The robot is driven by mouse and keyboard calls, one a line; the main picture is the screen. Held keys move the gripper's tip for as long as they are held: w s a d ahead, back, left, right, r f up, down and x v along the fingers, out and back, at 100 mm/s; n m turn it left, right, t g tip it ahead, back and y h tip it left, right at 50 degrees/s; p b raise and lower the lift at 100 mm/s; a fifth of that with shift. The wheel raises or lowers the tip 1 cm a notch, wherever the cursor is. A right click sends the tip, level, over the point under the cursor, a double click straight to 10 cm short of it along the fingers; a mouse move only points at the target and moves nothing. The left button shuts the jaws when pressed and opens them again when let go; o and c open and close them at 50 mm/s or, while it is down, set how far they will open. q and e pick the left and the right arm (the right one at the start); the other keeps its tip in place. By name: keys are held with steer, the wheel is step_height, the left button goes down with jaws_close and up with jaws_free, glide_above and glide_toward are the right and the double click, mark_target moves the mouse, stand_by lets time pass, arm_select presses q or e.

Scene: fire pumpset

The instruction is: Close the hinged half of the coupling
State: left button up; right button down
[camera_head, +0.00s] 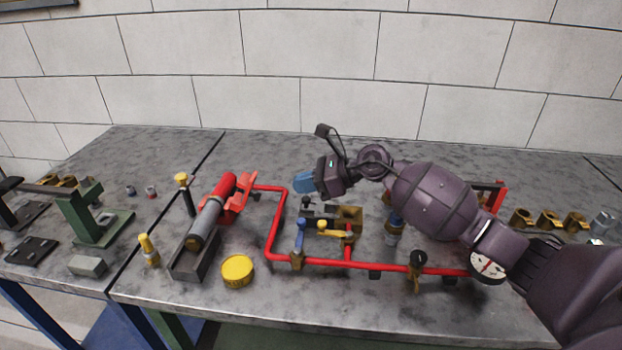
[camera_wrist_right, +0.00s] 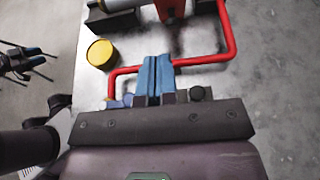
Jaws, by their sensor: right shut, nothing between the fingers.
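The coupling appears to be the red hinged piece (camera_head: 242,192), which stands spread open beside the red cylinder (camera_head: 225,186) near the end of the red pipe (camera_head: 272,225). Part of this red piece shows at the top edge of the right wrist view (camera_wrist_right: 172,12). My right gripper (camera_head: 304,182) has its blue fingers shut and empty, above the table and right of the red piece, apart from it. The fingers also show in the right wrist view (camera_wrist_right: 154,76), in front of the pipe. My left gripper cannot be made out.
A grey cylinder (camera_head: 204,222) lies in a dark cradle (camera_head: 187,264) in line with the red one. A yellow cap (camera_head: 237,270) lies in front. Blue and yellow valve handles (camera_head: 300,232) rise from the pipework, and a gauge (camera_head: 488,266) stands under my right arm.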

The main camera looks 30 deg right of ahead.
mark_target(248, 193)
steer(key=w+a, duration=0.5)
steer(key=a, duration=0.2)
steer(key=shift+f, duration=0.3)
steer(key=shift+a, duration=0.1)
steer(key=shift+r+p, duration=0.1)
steer(key=shift+p, duration=0.25)
